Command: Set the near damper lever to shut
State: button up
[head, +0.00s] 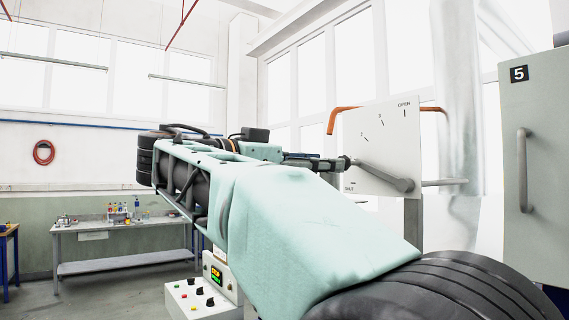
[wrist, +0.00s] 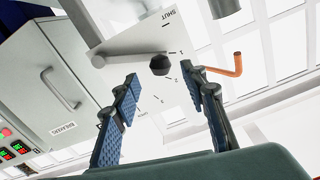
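The damper lever (head: 385,177) is a grey bar on a white dial plate (head: 382,140) marked SHUT, 2, 3 and OPEN. It points left and slightly up from its pivot, between the SHUT mark and the 2. Its dark knob (wrist: 160,65) sticks out from the lever's free end towards my wrist camera. My gripper (wrist: 160,73) is open and empty, its blue-padded fingers on either side of the knob in the wrist view. In the head view my gripper (head: 325,163) is close to the knob; contact cannot be told. My arm hides the plate's lower left surroundings.
An orange pipe (head: 340,117) bends out beside the plate; it also shows in the wrist view (wrist: 225,70). A silver duct (head: 455,100) stands behind. A grey cabinet (head: 540,150) marked 5 is at right. A control box (head: 203,298) sits below my arm. A workbench (head: 120,225) is at left.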

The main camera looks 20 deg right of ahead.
aim_at(348, 164)
jog(key=p+x, duration=0.1)
jog(key=x, duration=0.7)
jog(key=shift+w+d+f+p, duration=0.1)
jog(key=shift+p, duration=0.3)
grip_shut()
